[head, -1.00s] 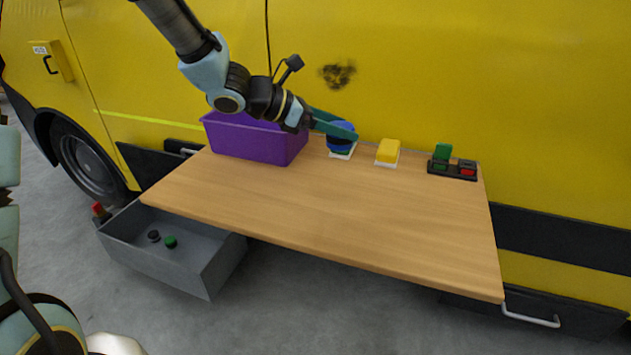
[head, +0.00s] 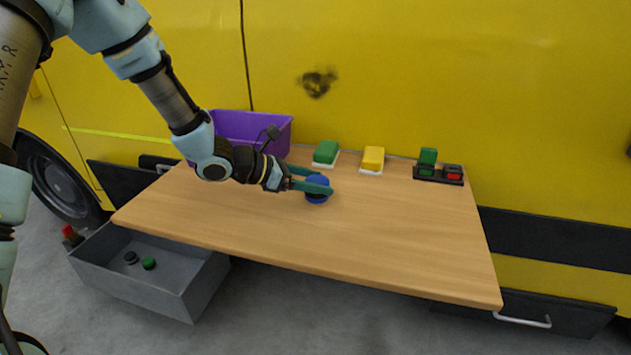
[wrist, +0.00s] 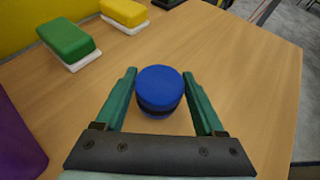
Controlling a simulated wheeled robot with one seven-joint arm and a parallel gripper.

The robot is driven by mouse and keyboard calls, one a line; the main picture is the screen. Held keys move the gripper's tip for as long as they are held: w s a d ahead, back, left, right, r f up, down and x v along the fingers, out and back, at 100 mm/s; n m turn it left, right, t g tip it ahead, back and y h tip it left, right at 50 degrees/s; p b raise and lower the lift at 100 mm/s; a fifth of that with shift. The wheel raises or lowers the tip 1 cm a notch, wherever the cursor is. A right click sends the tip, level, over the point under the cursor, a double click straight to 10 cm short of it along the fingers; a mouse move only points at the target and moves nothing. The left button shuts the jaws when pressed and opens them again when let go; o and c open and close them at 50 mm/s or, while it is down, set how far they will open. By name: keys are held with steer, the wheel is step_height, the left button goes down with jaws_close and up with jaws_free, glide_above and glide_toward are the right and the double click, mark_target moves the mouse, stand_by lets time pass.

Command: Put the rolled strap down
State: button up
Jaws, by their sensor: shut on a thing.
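The rolled strap (head: 317,187) is a blue roll with a dark band around its side. It is between the green fingers of my gripper (head: 311,184), over the middle of the wooden table (head: 380,230). The wrist view shows the strap's round blue top (wrist: 160,86) between the two fingertips (wrist: 160,88). My gripper is shut on it. The strap is low, at or very near the table top; I cannot tell whether it touches.
A purple bin (head: 270,133) stands behind my gripper. Green (head: 326,152) and yellow (head: 373,158) blocks on white bases and a black button panel (head: 438,173) line the back edge. An open grey drawer (head: 150,275) holds small round pieces. The table's front and right are clear.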

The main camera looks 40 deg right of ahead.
steer(key=shift+f, duration=0.2)
steer(key=o, duration=1.6)
steer(key=b+v, duration=0.1)
steer(key=v, duration=1.1)
steer(key=w+a+m+t+y, duration=0.1)
steer(key=a+m+y, duration=0.3)
steer(key=a, duration=0.9)
steer(key=w+a+m+t+y, duration=0.1)
steer(key=a+m+t+y, duration=0.2)
steer(key=a, duration=0.9)
steer(key=w+a+m+t+y, duration=0.1)
steer(key=a+m+y, duration=0.3)
steer(key=a+m, duration=0.4)
steer(key=shift+a+f+t+y, duration=0.2)
steer(key=shift+a+t, duration=0.1)
steer(key=shift+a, duration=1.1)
steer(key=shift+a+f+t+y, duration=0.2)
steer(key=shift+a+t, duration=0.1)
steer(key=shift+a, duration=1.1)
steer(key=shift+r, duration=0.1)
